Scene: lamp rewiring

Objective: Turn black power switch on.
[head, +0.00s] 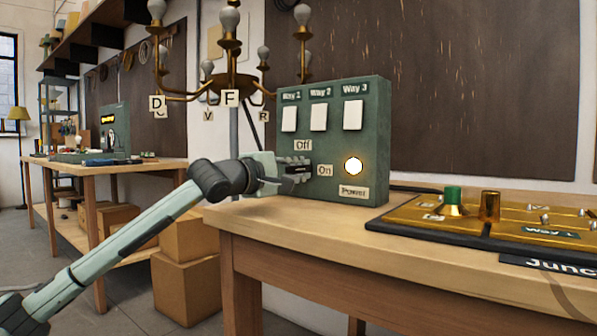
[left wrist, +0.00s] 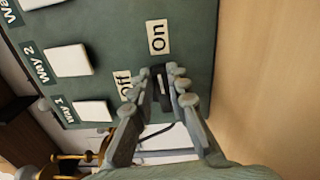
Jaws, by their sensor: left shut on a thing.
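The green control box (head: 380,115) stands on the wooden bench, with a black power switch (head: 298,169) low on its front at the left. The "Off" label (head: 303,145) is above the switch and the "On" label (head: 325,170) is beside it, to the right. My left gripper (head: 290,170) is at the front of the box, shut on the black switch. In the left wrist view the switch (left wrist: 161,84) shows dark between the two fingertips (left wrist: 163,88), partly hidden by them. The round power light (head: 352,166) glows white above the "Power" label. My right gripper is not in view.
Three white rocker switches, the middle one (head: 319,117) marked Way 2, sit above on the box. A brass junction board (head: 450,232) lies to the right on the bench (head: 330,235). A brass chandelier (head: 230,80) hangs behind my left gripper. Boxes (head: 185,285) stand on the floor.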

